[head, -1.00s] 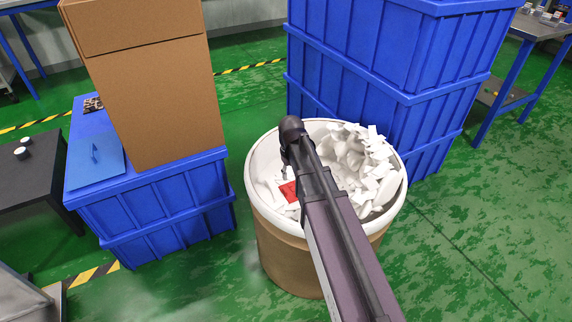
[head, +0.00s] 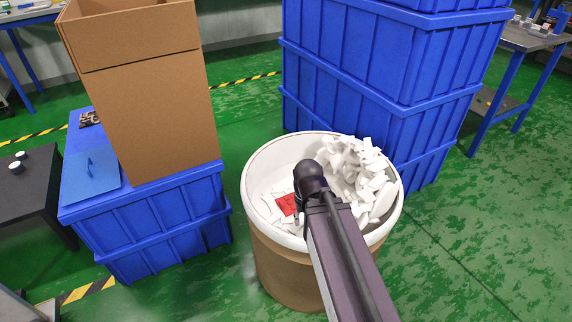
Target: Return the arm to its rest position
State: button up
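My arm reaches in from the bottom right of the head view, its dark far joint over the round drum. My gripper is not visible; the arm hides whatever lies beyond that joint. The drum (head: 283,262) is brown with a white liner and rim. Inside, white flakes or paper pieces (head: 358,172) are heaped toward the right and back. A red piece (head: 286,205) lies among a few white pieces at the left inside the drum.
Stacked blue crates (head: 385,90) stand behind the drum. At left, a tall cardboard box (head: 150,110) stands on blue crates (head: 150,225). A dark low table (head: 25,205) is at far left and a workbench (head: 525,42) at far right. Green floor is open at right.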

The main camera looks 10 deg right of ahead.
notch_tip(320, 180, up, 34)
jog(key=p, duration=3.3)
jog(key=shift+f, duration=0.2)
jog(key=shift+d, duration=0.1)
